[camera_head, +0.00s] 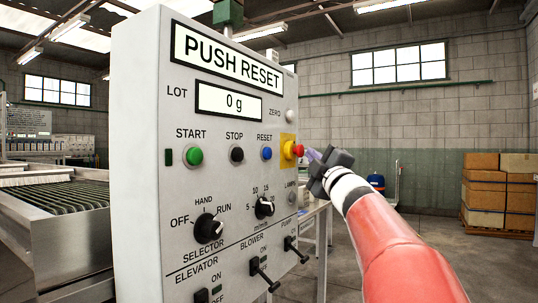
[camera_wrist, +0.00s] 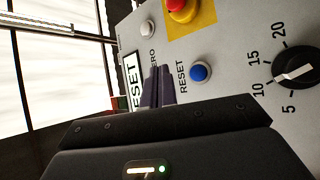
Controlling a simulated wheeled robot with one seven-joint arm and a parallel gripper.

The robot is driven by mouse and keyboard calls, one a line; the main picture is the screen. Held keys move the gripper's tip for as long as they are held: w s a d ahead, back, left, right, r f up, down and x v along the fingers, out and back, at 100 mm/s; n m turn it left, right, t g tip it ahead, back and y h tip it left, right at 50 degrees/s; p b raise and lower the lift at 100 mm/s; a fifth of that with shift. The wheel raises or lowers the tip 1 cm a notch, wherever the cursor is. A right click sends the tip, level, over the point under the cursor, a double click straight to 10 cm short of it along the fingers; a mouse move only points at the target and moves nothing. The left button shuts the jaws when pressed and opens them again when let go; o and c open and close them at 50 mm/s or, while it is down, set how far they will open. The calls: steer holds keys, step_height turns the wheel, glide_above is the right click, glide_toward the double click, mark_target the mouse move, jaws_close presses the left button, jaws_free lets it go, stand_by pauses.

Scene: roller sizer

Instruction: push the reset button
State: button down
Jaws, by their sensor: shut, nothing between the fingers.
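The blue reset button (camera_head: 266,153) is on the grey control panel (camera_head: 150,110), under the label RESET, right of the black stop button (camera_head: 236,154). In the wrist view the blue button (camera_wrist: 199,73) shows unobstructed, just right of my fingertips. My gripper (camera_head: 311,154) is in front of the panel's right side, with its fingers shut and empty. In the head view its tips are just right of the red mushroom button (camera_head: 292,150). In the wrist view the fingers (camera_wrist: 157,86) appear apart from the blue button; their distance from the panel is hard to tell.
The red button on its yellow plate is close to my fingers. A green start button (camera_head: 194,156), selector knob (camera_head: 208,229), dial (camera_head: 264,207) and toggle levers share the panel. The display reads PUSH RESET and 0 g. Stacked boxes (camera_head: 485,190) stand far right.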

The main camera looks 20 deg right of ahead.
mark_target(271, 150)
steer(key=w+a+b, duration=0.1)
steer(key=w+a, duration=0.4)
steer(key=w, duration=0.1)
steer(key=shift+w+a+b, duration=0.15)
steer(key=shift+w+b, duration=0.2)
steer(key=shift+w, duration=0.05)
steer(key=shift+w, duration=0.1)
stand_by(1.8)
steer(key=shift+w+a, duration=0.25)
steer(key=shift+w+a, duration=0.35)
steer(key=shift+w, duration=0.05)
stand_by(0.9)
steer(key=shift+s+d, duration=0.55)
steer(key=shift+s, duration=0.2)
steer(key=s+d, duration=0.1)
steer(key=s, duration=0.1)
steer(key=s+d+p, duration=0.1)
steer(key=s+d, duration=0.1)
steer(key=shift+d, duration=0.1)
stand_by(0.5)
